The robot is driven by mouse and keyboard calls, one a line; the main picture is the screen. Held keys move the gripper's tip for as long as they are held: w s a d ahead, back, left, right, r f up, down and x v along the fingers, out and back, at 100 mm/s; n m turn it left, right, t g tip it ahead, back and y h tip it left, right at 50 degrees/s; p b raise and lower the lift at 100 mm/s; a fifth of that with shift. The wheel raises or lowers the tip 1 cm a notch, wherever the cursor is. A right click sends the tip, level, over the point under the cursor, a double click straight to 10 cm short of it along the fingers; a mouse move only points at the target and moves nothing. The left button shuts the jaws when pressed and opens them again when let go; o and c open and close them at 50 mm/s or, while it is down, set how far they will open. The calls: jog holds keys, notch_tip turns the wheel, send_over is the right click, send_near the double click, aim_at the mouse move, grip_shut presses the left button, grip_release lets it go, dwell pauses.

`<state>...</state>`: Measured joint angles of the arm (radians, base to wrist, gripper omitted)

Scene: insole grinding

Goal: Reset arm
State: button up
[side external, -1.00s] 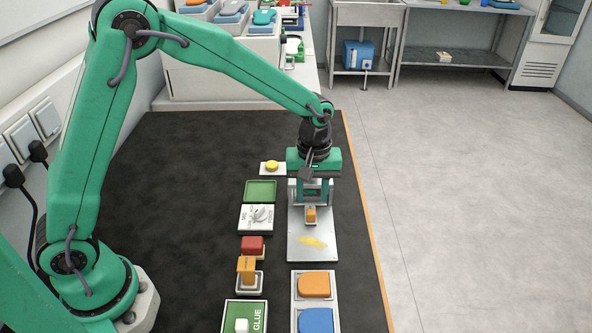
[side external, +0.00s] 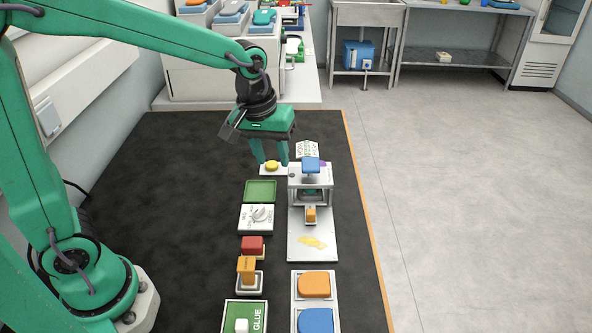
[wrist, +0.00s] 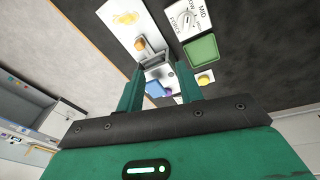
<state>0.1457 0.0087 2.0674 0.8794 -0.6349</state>
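My gripper (side external: 271,160) points down above the far part of the black mat. Its two green fingers are apart with nothing between them, and they also show spread in the wrist view (wrist: 160,92). In the side view the fingertips overlap the white base of a yellow button (side external: 271,166); I cannot tell their height above it. The grey metal fixture (side external: 325,188) with a blue block (side external: 311,163) on top stands to the right of my gripper, apart from it. A small orange block (side external: 310,214) sits at the fixture's front.
A green tray (side external: 260,191), a white dial plate (side external: 257,219), a red block (side external: 252,245) and an orange upright piece (side external: 246,268) line up below. A metal plate (side external: 312,248) with a yellow smear lies right. The mat's left side (side external: 170,200) is clear.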

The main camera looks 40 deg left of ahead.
jog(key=s+a+r+m+t, duration=0.1)
jog(key=s+a+r+m, duration=0.1)
jog(key=s, duration=0.5)
jog(key=s+a+r+m+t, duration=0.2)
jog(key=s+a+r+m, duration=0.1)
jog(key=s, duration=0.5)
jog(key=shift+s+a+r+m, duration=0.15)
jog(key=shift+a+r+m, duration=0.1)
jog(key=shift+r+m, duration=0.05)
